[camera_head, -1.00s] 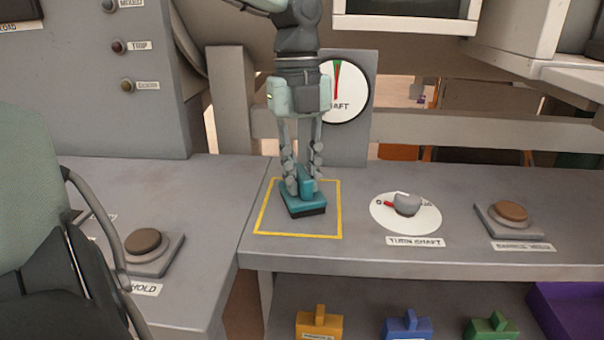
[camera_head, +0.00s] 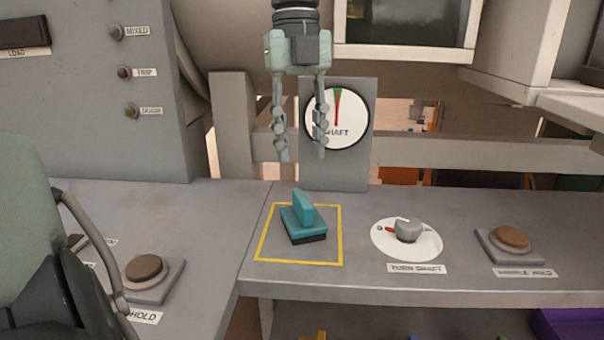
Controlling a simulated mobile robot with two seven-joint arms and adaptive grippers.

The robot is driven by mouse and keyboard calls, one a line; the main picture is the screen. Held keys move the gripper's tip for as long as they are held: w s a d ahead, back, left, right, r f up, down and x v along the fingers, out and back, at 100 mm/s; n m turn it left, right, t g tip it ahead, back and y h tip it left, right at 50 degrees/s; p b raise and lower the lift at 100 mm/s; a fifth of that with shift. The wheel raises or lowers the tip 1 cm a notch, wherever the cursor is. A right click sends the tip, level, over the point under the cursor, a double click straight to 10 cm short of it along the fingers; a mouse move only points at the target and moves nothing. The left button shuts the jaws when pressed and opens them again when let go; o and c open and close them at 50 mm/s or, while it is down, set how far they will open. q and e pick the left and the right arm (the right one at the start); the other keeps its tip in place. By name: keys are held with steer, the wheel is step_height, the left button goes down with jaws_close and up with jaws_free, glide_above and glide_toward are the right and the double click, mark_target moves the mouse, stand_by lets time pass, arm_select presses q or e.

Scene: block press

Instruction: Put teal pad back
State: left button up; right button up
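The teal pad (camera_head: 303,220), a teal block with an upright grip and a dark base, sits inside the yellow square outline (camera_head: 263,246) on the grey bench. It lies slightly turned within the outline. My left gripper (camera_head: 300,152) hangs above the pad, pointing down. Its fingers are apart and empty, clear of the pad's grip. My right gripper is not in view.
A shaft gauge (camera_head: 337,118) stands behind the gripper. Right of the outline are a turn knob (camera_head: 408,230) and a brown button (camera_head: 511,238); another button (camera_head: 144,268) is at left. A purple bin (camera_head: 570,325) shows below.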

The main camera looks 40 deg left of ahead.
arm_select(q)
step_height(320, 180, up, 3)
steer(key=shift+w+a+f, duration=0.1)
steer(key=shift+a+f, duration=0.05)
steer(key=shift+f, duration=0.05)
steer(key=shift+f, duration=0.1)
stand_by(0.4)
